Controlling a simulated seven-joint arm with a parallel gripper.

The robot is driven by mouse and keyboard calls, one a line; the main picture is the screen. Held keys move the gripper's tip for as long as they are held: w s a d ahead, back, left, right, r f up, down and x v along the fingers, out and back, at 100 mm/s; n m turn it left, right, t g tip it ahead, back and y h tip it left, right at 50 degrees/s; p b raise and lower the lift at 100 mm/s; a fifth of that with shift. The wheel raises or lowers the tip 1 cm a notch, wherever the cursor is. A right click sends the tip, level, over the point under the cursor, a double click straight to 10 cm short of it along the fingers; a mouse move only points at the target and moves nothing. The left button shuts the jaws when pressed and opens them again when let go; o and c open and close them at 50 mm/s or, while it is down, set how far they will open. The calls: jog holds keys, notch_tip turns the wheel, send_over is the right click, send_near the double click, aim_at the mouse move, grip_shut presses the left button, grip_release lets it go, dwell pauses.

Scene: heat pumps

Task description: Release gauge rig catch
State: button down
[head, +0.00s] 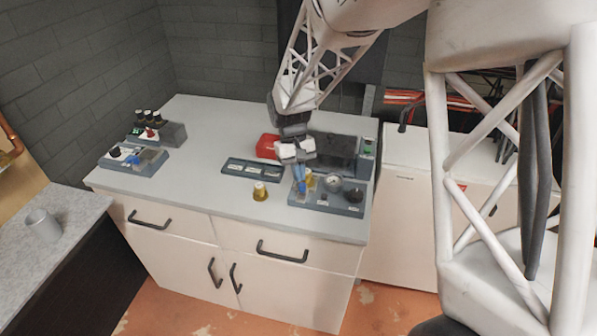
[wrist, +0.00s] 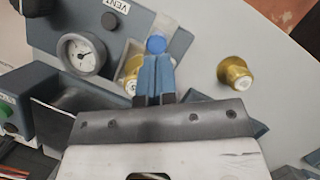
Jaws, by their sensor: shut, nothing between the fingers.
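The gauge rig (head: 340,207) is a blue-grey block at the counter's front right; it also shows in the wrist view (wrist: 185,45). It carries a round dial gauge (wrist: 82,54), a black knob (wrist: 109,21) near a VENT label, and a brass fitting (wrist: 131,72). A blue round cap (wrist: 156,43), possibly part of the catch, shows just beyond my fingertips, with a pale strip behind it. My gripper (head: 299,188) points down over the rig's left part. Its blue fingers (wrist: 155,62) are shut and empty beside the brass fitting. I cannot tell whether they touch the cap.
A loose brass fitting (head: 260,191) stands on the counter left of the rig; the wrist view also shows it (wrist: 235,72). A dark labelled tray (head: 231,169), a red box (head: 267,146) and a dark unit (head: 335,150) are behind. The counter's left middle is clear.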

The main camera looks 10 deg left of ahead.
jog(key=shift+s+d, duration=0.2)
jog(key=shift+s, duration=0.7)
jog(key=shift+s+f, duration=0.1)
jog(key=shift+s, duration=0.15)
jog(key=shift+f, duration=0.1)
jog(key=shift+w+a, duration=0.45)
jog(key=shift+w, duration=0.25)
jog(key=shift+w+a, duration=0.7)
jog(key=shift+w, duration=0.25)
jog(key=v, duration=1)
jog(key=shift+r, duration=0.25)
